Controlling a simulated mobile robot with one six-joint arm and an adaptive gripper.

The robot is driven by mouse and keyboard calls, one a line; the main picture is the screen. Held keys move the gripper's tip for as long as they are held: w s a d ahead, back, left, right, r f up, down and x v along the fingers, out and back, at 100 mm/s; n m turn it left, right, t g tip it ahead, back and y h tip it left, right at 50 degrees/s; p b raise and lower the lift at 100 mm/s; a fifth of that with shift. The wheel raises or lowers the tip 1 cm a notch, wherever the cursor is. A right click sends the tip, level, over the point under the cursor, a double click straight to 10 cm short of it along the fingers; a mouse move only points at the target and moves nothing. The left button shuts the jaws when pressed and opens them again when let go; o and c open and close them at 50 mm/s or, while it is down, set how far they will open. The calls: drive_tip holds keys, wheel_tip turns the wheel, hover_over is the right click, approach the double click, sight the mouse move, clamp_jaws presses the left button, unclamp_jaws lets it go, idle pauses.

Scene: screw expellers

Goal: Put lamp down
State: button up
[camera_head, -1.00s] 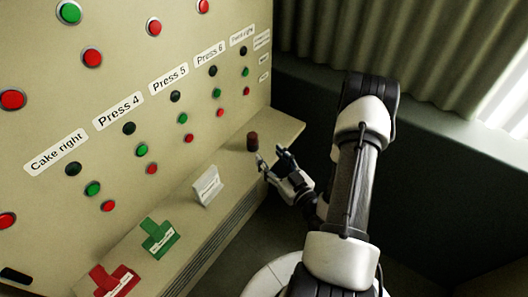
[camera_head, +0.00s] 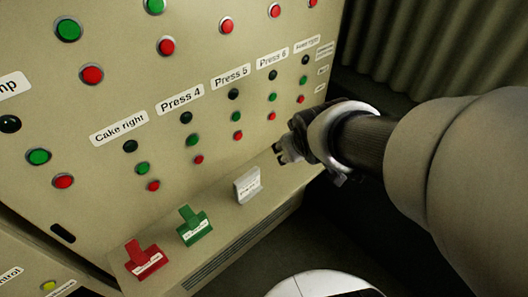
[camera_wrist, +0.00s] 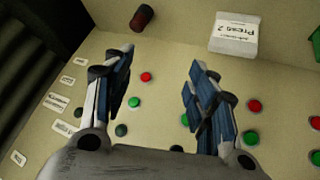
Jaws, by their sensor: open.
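The lamp, a small dark red cylinder (camera_wrist: 143,18), stands on the cream ledge (camera_wrist: 185,40) at the top of the wrist view. It is beyond my fingertips and apart from them, a little to the left of the middle. My gripper (camera_wrist: 160,64) is open, with nothing between its blue-padded fingers. In the head view my gripper (camera_head: 280,152) is over the far end of the ledge, close to the button panel (camera_head: 225,115). The lamp cannot be made out there; my gripper and arm cover that area.
A white sign (camera_head: 247,185), a green block (camera_head: 194,226) and a red block (camera_head: 143,259) stand along the ledge. The sign also shows in the wrist view (camera_wrist: 233,36). Several green, red and black buttons cover the panel. A curtain (camera_head: 430,50) hangs at right.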

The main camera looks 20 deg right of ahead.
drive_tip(key=s+a+r+g+y, duration=0.1)
drive_tip(key=s+a+r, duration=0.1)
drive_tip(key=s+a, duration=0.3)
drive_tip(key=s+a+r+g+y, duration=0.1)
drive_tip(key=s+a, duration=0.3)
drive_tip(key=s, duration=0.5)
drive_tip(key=shift+s+a+r+m+g, duration=0.3)
drive_tip(key=shift+s+a+r+m, duration=0.05)
drive_tip(key=shift+m, duration=0.05)
drive_tip(key=shift+c, duration=0.4)
